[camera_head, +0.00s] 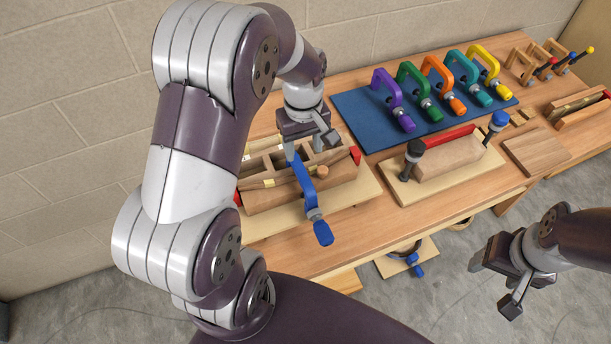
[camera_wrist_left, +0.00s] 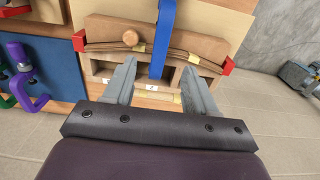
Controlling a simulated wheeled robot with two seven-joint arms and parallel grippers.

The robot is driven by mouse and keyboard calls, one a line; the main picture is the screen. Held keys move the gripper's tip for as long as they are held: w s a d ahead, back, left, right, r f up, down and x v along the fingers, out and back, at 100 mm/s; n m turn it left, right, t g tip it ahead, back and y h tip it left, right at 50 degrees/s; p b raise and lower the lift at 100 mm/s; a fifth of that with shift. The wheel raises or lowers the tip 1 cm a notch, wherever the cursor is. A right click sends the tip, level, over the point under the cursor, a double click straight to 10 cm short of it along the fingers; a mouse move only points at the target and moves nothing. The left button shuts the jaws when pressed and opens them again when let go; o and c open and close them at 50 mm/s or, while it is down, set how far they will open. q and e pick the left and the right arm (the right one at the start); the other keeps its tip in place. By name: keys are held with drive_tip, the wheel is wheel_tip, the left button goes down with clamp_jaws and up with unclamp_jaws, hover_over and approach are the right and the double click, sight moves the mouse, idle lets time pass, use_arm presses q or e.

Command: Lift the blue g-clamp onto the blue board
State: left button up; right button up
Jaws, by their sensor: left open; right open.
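The blue g-clamp (camera_head: 301,178) is on the wooden form at the left of the table, its blue handle (camera_head: 322,232) hanging toward the front. My left gripper (camera_head: 309,146) is open right above the clamp. In the left wrist view the blue bar of the clamp (camera_wrist_left: 164,35) shows between the spread fingers (camera_wrist_left: 159,68). I cannot tell whether the fingers touch it. The blue board (camera_head: 352,118) lies at the back of the table, with purple, green, orange, teal and yellow clamps on it. My right gripper (camera_head: 493,287) is open and empty, off the table's front.
The wooden form (camera_head: 262,198) has red-ended strips and sits on a pale base. A second form (camera_head: 448,158) with black and blue clamp handles stands to the right. A wooden panel (camera_head: 538,151) lies beyond it. The blue board's front left part is bare.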

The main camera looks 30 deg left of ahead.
sight(303, 175)
use_arm(q)
wheel_tip(303, 175, down, 4)
drive_tip(key=shift+s+d+r+p, duration=0.1)
drive_tip(key=shift+s+d+p, duration=0.05)
drive_tip(key=shift+p, duration=0.3)
drive_tip(key=f, duration=0.2)
drive_tip(key=a+f, duration=0.1)
drive_tip(key=shift+w, duration=0.25)
drive_tip(key=f, duration=0.1)
drive_tip(key=f+p, duration=0.1)
drive_tip(key=f, duration=0.1)
drive_tip(key=f+p, duration=0.1)
drive_tip(key=shift+s+d+f, duration=0.25)
drive_tip(key=shift+d+f, duration=0.1)
drive_tip(key=shift+w+f, duration=0.1)
drive_tip(key=shift+f, duration=0.1)
drive_tip(key=shift+a, duration=0.2)
drive_tip(key=shift+d+f, duration=0.1)
drive_tip(key=shift+d, duration=0.05)
drive_tip(key=shift+f, duration=0.15)
